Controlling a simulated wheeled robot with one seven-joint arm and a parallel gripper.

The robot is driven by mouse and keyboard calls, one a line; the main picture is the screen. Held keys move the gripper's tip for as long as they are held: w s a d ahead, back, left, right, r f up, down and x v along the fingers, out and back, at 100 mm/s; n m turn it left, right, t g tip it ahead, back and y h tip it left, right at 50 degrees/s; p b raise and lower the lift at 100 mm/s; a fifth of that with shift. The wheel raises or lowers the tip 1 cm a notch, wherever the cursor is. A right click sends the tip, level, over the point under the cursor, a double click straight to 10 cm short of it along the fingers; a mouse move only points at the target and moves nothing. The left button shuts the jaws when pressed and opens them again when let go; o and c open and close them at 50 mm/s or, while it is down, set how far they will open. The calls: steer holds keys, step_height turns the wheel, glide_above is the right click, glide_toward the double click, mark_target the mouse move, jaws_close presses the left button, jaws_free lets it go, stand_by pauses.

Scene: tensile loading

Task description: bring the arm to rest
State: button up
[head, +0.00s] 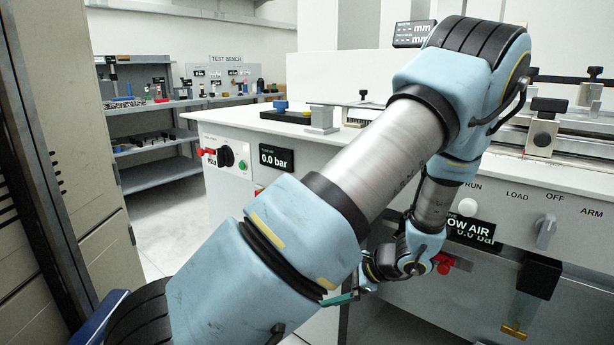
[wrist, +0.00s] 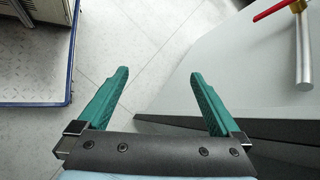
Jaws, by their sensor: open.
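My arm, light blue and grey, reaches across the head view and folds back down in front of the white machine. My gripper (wrist: 160,82) shows in the wrist view with two green fingers spread wide and nothing between them. Below it are the pale tiled floor and the edge of a grey panel. In the head view, a green finger (head: 340,299) shows beside my forearm, low in front of the machine's front face. The rest of the gripper there is partly hidden by my arm.
The white machine (head: 228,188) has knobs, a 0.0 bar display (head: 276,158) and a LOW AIR display (head: 470,232). A red-handled valve (wrist: 272,10) is near the gripper's right. A beige cabinet (head: 100,235) stands left. A shelf bench (head: 160,146) stands behind. Floor between is clear.

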steer(key=s+a+r+n+g+h, duration=0.2)
steer(key=s+a+r+n+h, duration=0.2)
steer(key=a+r+n, duration=0.3)
steer(key=s+a+r+n+g+h, duration=0.2)
steer(key=s+a+r+n+h, duration=0.2)
steer(key=a+r+n, duration=0.35)
step_height(320, 180, up, 15)
steer(key=d+n+p, duration=0.1)
steer(key=p, duration=1.3)
steer(key=shift+s+d+f+n+t+h, duration=0.15)
steer(key=shift+d+f+n+t+h, duration=0.05)
steer(key=shift+d+n+t+h, duration=0.15)
steer(key=shift+c, duration=0.2)
